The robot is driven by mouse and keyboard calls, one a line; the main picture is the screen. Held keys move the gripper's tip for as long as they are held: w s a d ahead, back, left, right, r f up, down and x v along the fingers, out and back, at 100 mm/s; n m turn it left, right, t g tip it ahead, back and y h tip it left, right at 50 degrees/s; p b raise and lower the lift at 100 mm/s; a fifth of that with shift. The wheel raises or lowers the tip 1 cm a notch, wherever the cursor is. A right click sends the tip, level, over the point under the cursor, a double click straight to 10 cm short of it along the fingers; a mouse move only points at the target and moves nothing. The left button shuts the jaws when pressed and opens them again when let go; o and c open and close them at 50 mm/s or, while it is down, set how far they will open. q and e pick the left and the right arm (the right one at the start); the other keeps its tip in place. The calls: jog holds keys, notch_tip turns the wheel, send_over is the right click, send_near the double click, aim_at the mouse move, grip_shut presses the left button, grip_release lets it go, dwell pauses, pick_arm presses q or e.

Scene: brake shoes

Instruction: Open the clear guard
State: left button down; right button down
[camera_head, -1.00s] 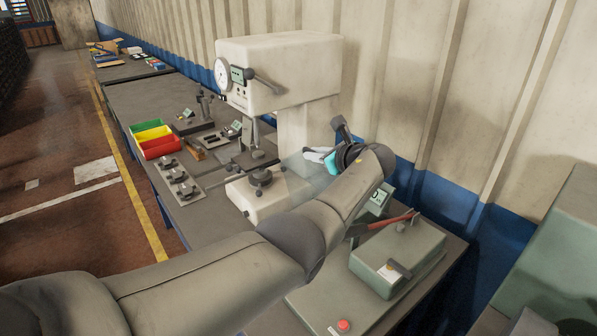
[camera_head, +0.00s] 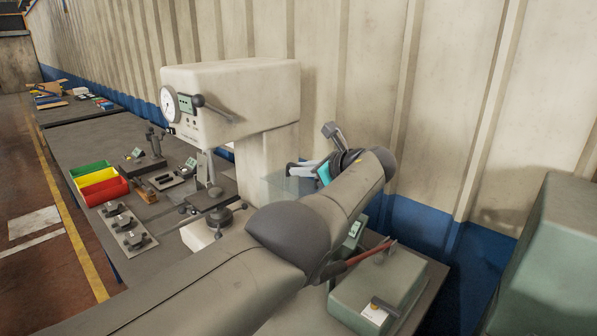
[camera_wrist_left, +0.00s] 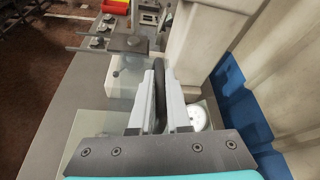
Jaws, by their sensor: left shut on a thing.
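The clear guard (camera_head: 282,187) is a see-through pane beside the press column, in the middle of the head view. My left gripper (camera_head: 300,169) is at its upper edge, partly hidden by my own wrist. In the left wrist view, the fingers (camera_wrist_left: 160,118) are shut on a dark upright bar, which looks like the guard's handle (camera_wrist_left: 159,85). Pale see-through pane areas of the guard (camera_wrist_left: 95,140) show around the fingers. The guard's hinge and exact angle cannot be made out. My right gripper is not in view.
The cream press (camera_head: 235,95) with a dial stands behind on the bench (camera_head: 98,140). A white fixture with a dark knob (camera_head: 222,217) is left of my arm. A green box with a red lever (camera_head: 375,290) is right. Coloured bins (camera_head: 100,184) stand left.

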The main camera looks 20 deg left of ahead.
pick_arm(q)
jog(key=shift+f, duration=0.1)
jog(key=c, duration=0.9)
grip_release()
jog(key=shift+s+d+r+p, duration=0.2)
jog(key=shift+d+r+p, duration=0.2)
jog(key=shift+d+p, duration=0.25)
jog(key=p+v, duration=0.2)
jog(key=v, duration=0.1)
jog(key=shift+d, duration=0.1)
jog(key=v, duration=1)
jog(key=shift+s+d+p, duration=0.2)
jog(key=shift+d+p, duration=0.05)
jog(key=shift+p, duration=0.05)
